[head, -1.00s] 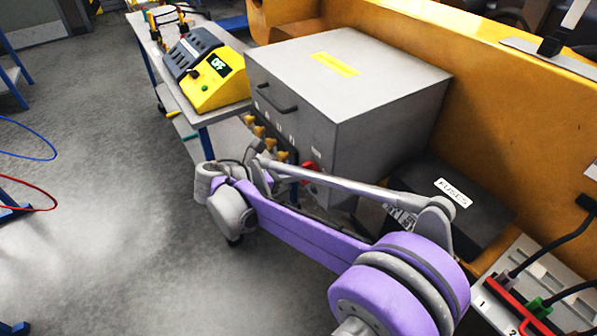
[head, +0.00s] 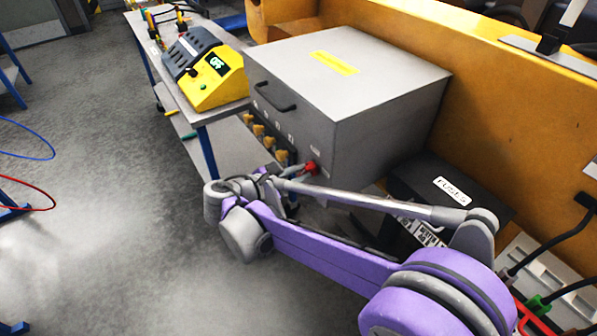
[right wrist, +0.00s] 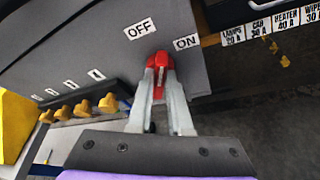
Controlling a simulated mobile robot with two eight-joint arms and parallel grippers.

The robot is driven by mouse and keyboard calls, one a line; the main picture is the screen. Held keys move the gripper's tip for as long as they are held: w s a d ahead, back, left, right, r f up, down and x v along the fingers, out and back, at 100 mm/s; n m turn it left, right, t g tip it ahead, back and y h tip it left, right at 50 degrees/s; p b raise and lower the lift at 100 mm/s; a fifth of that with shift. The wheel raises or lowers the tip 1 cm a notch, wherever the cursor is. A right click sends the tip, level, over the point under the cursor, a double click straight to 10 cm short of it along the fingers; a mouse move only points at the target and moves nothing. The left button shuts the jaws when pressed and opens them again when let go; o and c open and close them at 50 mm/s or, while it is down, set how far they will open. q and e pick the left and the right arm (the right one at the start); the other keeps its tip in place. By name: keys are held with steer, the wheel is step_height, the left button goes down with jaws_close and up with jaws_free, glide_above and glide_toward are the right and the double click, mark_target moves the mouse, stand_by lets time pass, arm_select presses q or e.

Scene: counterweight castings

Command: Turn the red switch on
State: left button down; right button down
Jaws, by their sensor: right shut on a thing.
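The red switch (head: 311,167) is on the front of the grey box (head: 385,105), near its lower right corner. In the right wrist view the red switch (right wrist: 161,66) stands between the OFF label (right wrist: 140,28) and the ON label (right wrist: 186,42). My right gripper (right wrist: 160,80) is shut on it, one finger at each side, and the gripper (head: 300,171) also shows at the switch in the head view. My left gripper is in neither view.
Several yellow knobs (right wrist: 82,108) line the same panel. A black FUSES box (head: 445,205) stands right of the grey box. A yellow device (head: 218,80) reading OFF sits on the bench behind.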

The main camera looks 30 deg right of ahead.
steer(key=m+t+h+b, duration=0.1)
steer(key=m, duration=0.2)
steer(key=f+m+t+b, duration=0.1)
steer(key=m+t, duration=0.1)
steer(key=m, duration=0.1)
steer(key=m+t+h+b, duration=0.1)
steer(key=m, duration=0.2)
steer(key=shift+s+f+h, duration=0.25)
steer(key=shift+s+h, duration=0.05)
steer(key=shift+s, duration=0.1)
steer(key=shift+m, duration=0.4)
steer(key=c, duration=0.8)
jaws_free()
steer(key=shift+c, duration=0.2)
steer(key=shift+a, duration=0.1)
